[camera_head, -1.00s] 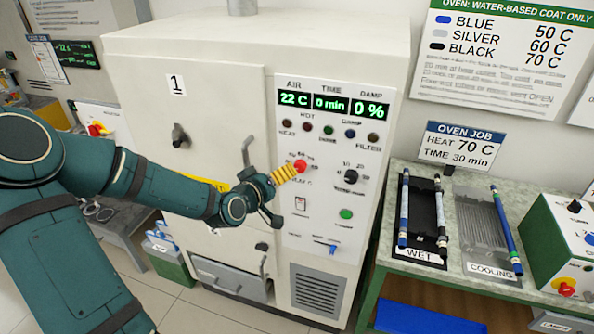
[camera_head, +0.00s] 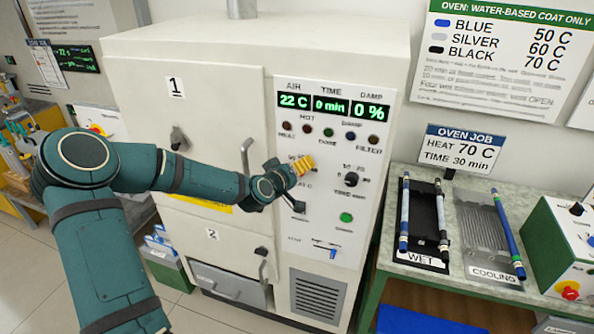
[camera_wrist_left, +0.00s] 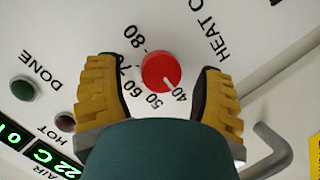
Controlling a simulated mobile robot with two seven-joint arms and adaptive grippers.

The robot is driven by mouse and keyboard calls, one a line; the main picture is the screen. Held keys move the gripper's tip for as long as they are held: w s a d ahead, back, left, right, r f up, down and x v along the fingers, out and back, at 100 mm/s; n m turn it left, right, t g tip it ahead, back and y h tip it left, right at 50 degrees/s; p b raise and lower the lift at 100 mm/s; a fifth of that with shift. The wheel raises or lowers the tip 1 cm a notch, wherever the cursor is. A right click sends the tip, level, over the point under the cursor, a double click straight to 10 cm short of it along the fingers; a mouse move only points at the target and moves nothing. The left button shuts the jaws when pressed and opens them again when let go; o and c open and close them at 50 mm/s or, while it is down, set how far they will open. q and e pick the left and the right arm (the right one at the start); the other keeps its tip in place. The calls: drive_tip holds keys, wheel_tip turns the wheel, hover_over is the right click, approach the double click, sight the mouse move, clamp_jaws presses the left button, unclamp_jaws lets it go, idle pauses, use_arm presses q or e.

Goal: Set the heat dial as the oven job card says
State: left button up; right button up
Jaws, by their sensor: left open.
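The red heat dial (camera_wrist_left: 161,72) is on the oven's white front panel, with numbers from 40 to 80 around it. Its white mark appears to point near 40. My left gripper (camera_wrist_left: 160,92) is open, with one yellow finger on each side of the dial; I see gaps and cannot tell any touch. In the head view my left gripper (camera_head: 303,165) covers the dial. The oven job card (camera_head: 462,148) on the right reads HEAT 70 C, TIME 30 min. My right gripper is out of view.
The oven display (camera_head: 332,105) reads 22 C, 0 min, 0 %. A black time dial (camera_head: 351,179) and a green button (camera_head: 346,217) are close to my gripper. A door handle (camera_head: 247,156) sticks out at left. A bench with a WET tray (camera_head: 425,228) is at right.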

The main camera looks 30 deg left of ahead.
use_arm(q)
clamp_jaws()
